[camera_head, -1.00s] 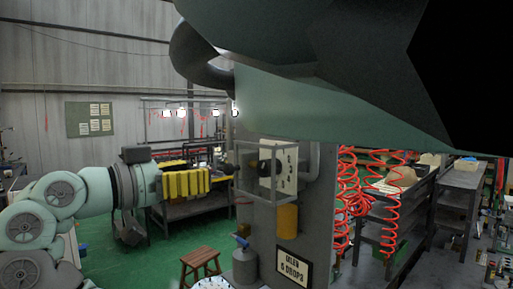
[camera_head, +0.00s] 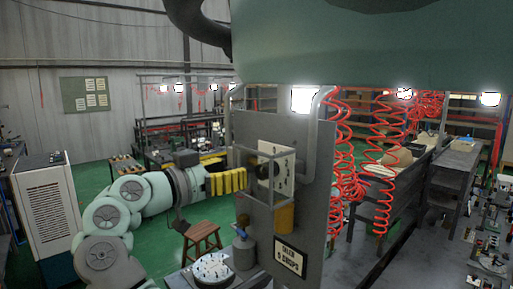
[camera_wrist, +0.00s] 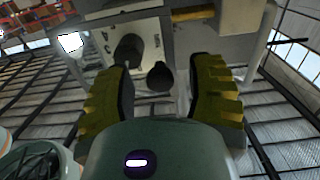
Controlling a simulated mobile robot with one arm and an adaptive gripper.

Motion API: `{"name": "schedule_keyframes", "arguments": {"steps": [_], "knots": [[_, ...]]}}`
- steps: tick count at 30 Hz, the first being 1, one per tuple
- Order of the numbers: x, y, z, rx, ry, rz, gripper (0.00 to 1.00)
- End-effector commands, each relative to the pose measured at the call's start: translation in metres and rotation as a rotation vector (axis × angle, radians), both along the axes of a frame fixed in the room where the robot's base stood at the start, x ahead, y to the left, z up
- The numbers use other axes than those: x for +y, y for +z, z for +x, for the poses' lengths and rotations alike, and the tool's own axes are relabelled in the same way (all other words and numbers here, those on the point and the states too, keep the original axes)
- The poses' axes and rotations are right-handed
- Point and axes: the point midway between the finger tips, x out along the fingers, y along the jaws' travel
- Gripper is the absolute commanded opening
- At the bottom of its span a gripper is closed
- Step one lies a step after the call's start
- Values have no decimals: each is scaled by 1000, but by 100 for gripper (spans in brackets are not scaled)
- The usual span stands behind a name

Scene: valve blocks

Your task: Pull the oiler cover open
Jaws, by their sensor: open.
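The oiler cover (camera_head: 246,160) is a thin-framed, see-through box on the front of an upright grey panel. Behind its frame are a pale plate with dark marks (camera_head: 285,172) and a dark round knob (camera_head: 262,171). My gripper (camera_head: 244,178), with yellow ribbed fingers, points right at the cover's left side. In the wrist view my gripper (camera_wrist: 162,84) is open, with its fingers wide apart. A dark round knob (camera_wrist: 160,75) shows between them, and a dark cylinder (camera_wrist: 128,50) stands beyond. I cannot tell whether a finger touches the cover.
A yellow cup (camera_head: 284,218) and a sign reading about drops (camera_head: 290,257) are below the cover. A wooden stool (camera_head: 202,238) is on the green floor. Red coiled hoses (camera_head: 340,150) hang at right.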

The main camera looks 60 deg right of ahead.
Motion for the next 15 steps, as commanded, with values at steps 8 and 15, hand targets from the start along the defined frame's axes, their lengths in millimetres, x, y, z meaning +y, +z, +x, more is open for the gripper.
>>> {"name": "schedule_keyframes", "arguments": {"steps": [8,15], "knots": [[0,0,0,0,1,0,32],[0,0,0,0,1,0,7]]}}
